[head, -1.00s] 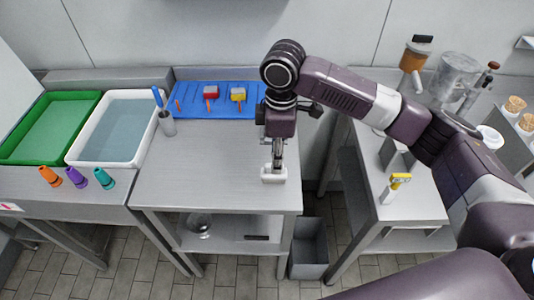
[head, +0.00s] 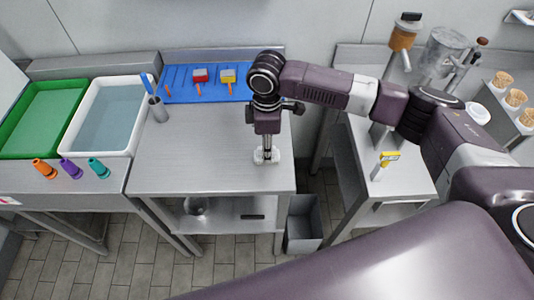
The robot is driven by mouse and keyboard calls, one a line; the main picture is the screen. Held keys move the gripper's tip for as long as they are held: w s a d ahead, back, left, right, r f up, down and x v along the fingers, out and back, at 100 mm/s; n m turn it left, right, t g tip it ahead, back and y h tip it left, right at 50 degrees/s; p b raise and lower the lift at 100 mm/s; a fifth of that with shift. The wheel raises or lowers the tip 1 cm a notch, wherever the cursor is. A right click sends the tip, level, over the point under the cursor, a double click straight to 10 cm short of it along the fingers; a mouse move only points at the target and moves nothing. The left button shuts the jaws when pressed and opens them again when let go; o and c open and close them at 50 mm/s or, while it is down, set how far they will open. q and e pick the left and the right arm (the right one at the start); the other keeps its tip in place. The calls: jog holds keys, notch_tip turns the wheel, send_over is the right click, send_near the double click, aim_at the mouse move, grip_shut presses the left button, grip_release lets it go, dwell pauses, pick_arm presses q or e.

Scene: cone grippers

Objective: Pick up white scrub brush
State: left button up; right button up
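The white scrub brush (head: 259,157) lies near the right front part of the steel table (head: 200,180). My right gripper (head: 267,152) points straight down over the brush, with its fingertips at the brush's middle. The fingers overlap the brush, and white shows on both sides of them. The picture is too small to tell whether the fingers are closed on it. My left gripper is out of view.
A white basin of water (head: 107,118) and a green tray (head: 42,118) stand left. A metal cup (head: 158,109) holds a blue-handled tool. A blue mat (head: 188,93) bears red and yellow brushes. A grey bin (head: 303,225) stands below right.

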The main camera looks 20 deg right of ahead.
grip_shut()
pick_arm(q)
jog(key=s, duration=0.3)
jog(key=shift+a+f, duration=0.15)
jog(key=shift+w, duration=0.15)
